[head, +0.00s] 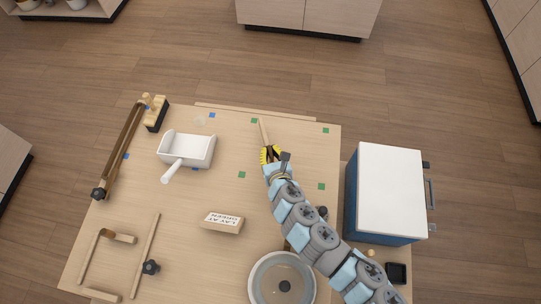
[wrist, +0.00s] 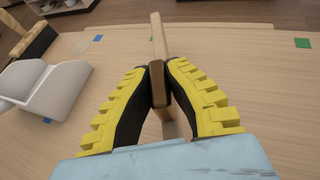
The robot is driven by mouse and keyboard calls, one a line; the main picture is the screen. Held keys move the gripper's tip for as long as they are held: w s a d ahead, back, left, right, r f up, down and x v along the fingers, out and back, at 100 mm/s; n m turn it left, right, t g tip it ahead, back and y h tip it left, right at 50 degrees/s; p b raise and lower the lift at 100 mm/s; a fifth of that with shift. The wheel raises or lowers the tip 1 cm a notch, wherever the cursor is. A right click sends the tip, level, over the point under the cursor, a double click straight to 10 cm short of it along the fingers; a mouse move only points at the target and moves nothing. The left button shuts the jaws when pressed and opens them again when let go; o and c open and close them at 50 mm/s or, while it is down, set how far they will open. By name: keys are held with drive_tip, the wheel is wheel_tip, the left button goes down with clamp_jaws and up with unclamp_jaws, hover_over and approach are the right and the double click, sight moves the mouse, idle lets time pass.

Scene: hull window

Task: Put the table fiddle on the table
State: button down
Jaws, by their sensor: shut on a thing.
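The table fiddle, a slim light wooden rail (head: 263,131), is in my gripper (head: 270,154) over the back middle of the table (head: 290,137). In the wrist view, the yellow and black fingers of my gripper (wrist: 158,82) are closed on the rail (wrist: 160,45) from both sides. The rail points away from me, toward the table's back edge. Green square marks lie around it, one close to its far end (head: 254,121). I cannot tell whether the rail touches the table top. My fingers and arm hide its near part.
A white scoop (head: 199,150) and a brush (head: 157,114) lie to the left. A long wooden frame (head: 122,145) is at the left edge. A sign block (head: 222,221), wooden strips (head: 145,255) and a round pan (head: 258,283) are nearer. A blue, white-topped box (head: 390,190) stands right.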

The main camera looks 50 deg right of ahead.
drive_tip(key=shift+w+d+f, duration=0.15)
drive_tip(key=shift+d+f, duration=0.05)
drive_tip(key=shift+f, duration=0.25)
drive_tip(key=shift+f+b, duration=0.4)
drive_tip(key=shift+f, duration=1)
drive_tip(key=c, duration=1.2)
unclamp_jaws()
drive_tip(key=shift+f, duration=0.1)
drive_tip(key=shift+c, duration=0.2)
drive_tip(key=shift+s+a+r, duration=0.2)
drive_tip(key=shift+s+r, duration=0.15)
drive_tip(key=shift+s, duration=0.05)
drive_tip(key=p+v, duration=0.1)
drive_tip(key=v, duration=1)
drive_tip(key=shift+p, duration=0.4)
